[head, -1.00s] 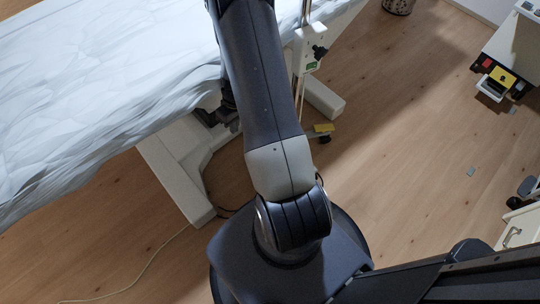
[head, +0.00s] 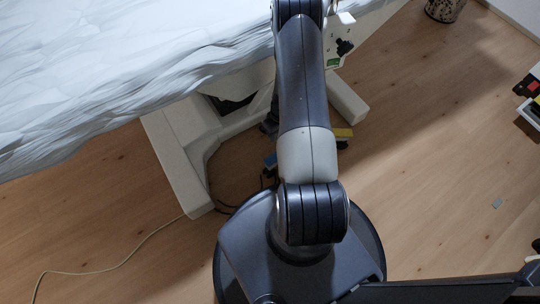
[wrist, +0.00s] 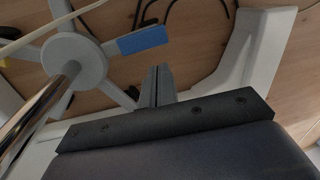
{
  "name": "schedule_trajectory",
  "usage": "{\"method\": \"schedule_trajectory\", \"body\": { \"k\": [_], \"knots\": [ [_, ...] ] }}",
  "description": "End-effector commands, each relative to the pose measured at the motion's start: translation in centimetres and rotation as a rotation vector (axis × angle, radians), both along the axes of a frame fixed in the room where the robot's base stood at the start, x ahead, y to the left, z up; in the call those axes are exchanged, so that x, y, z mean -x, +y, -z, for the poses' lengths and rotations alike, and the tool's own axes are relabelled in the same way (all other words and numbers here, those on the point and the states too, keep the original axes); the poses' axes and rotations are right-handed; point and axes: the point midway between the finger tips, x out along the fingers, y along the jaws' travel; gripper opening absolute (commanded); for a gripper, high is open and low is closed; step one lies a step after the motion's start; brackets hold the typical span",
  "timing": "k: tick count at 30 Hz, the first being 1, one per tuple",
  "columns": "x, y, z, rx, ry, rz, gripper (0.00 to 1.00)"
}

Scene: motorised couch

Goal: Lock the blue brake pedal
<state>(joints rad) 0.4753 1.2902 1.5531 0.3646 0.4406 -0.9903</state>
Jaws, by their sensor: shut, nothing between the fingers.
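The blue brake pedal (wrist: 142,39) shows in the wrist view as a flat blue pad at the end of a grey-white spoke, just above my fingertips. My gripper (wrist: 157,70) is shut and empty, its fingers pointing toward the floor beside the pedal. A gap to the pedal shows in the picture, but depth is hard to tell. In the head view part of the blue pedal (head: 270,160) shows left of my arm, low by the couch base.
A grey hub with spokes (wrist: 75,58) and a chrome pole (wrist: 38,112) stand left of my gripper. The white couch base (head: 180,165) and sheeted couch top (head: 120,70) are near. A yellow pedal (head: 343,132) is right of my arm. Cables (wrist: 185,15) lie on the floor.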

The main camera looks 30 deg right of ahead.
Motion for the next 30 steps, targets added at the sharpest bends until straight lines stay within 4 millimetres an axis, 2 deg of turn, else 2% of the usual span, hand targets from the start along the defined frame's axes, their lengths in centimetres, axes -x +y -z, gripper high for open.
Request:
{"method": "schedule_trajectory", "body": {
  "k": [4, 8, 15, 21, 25, 30],
  "knots": [
    [0.0, 0.1, 0.7, 0.000, 0.001, 0.000, 0.00],
    [0.2, 0.5, 2.7, -0.001, 0.003, -0.001, 0.00],
    [0.4, 1.5, 7.8, -0.001, 0.003, -0.001, 0.00],
    [0.4, 2.2, 11.5, -0.001, 0.002, -0.001, 0.00],
    [0.5, 2.5, 12.9, 0.000, 0.001, -0.001, 0.00],
    [0.5, 2.7, 13.7, 0.000, 0.000, -0.001, 0.00]
  ]
}}
